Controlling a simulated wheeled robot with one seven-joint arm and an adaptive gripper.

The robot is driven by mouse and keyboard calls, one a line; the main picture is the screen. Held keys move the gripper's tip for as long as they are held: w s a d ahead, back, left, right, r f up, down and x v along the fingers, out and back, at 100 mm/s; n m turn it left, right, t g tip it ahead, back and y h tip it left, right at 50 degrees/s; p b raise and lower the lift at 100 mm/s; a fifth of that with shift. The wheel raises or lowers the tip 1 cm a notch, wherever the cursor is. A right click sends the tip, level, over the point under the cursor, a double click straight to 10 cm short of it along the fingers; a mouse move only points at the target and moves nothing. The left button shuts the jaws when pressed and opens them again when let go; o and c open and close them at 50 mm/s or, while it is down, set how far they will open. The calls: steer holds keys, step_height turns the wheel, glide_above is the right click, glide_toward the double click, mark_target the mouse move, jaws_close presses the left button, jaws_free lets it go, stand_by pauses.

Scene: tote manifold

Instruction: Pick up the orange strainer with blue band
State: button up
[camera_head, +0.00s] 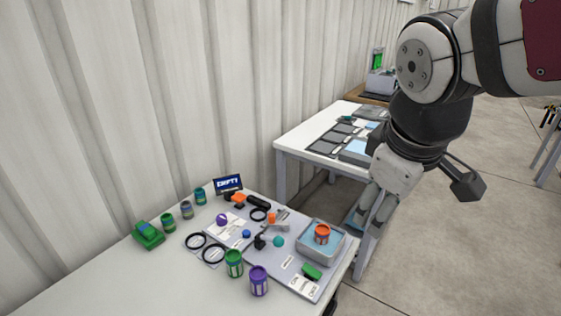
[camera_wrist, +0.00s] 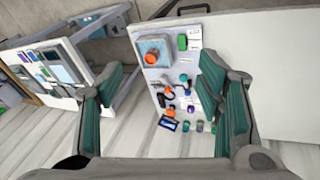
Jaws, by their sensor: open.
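The orange strainer (camera_head: 322,234), a small can shape with a darker bluish band, stands in a shallow grey tray (camera_head: 341,252) at the right end of the near table. In the wrist view it shows as an orange round top (camera_wrist: 152,58) inside the tray (camera_wrist: 139,46). My gripper (camera_head: 374,208) hangs above and to the right of the tray, apart from it, fingers pointing down. In the wrist view its two teal-padded fingers (camera_wrist: 163,95) are spread wide with nothing between them at the pads.
A second white table (camera_head: 300,140) stands behind. The near table's front left is clear.

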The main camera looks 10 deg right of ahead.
steer(key=w+a+f+n+g+h+b, duration=0.15)
steer(key=w+f+n+b, duration=0.25)
steer(key=w+f+n, duration=0.8)
steer(key=n+b, duration=0.3)
steer(key=n, duration=0.3)
glide_toward(321, 229)
steer(key=shift+h, duration=0.35)
steer(key=b+x, duration=0.1)
steer(key=x, duration=1)
steer(key=shift+a+f, duration=0.15)
steer(key=shift+f, duration=0.1)
steer(key=c, duration=1.2)
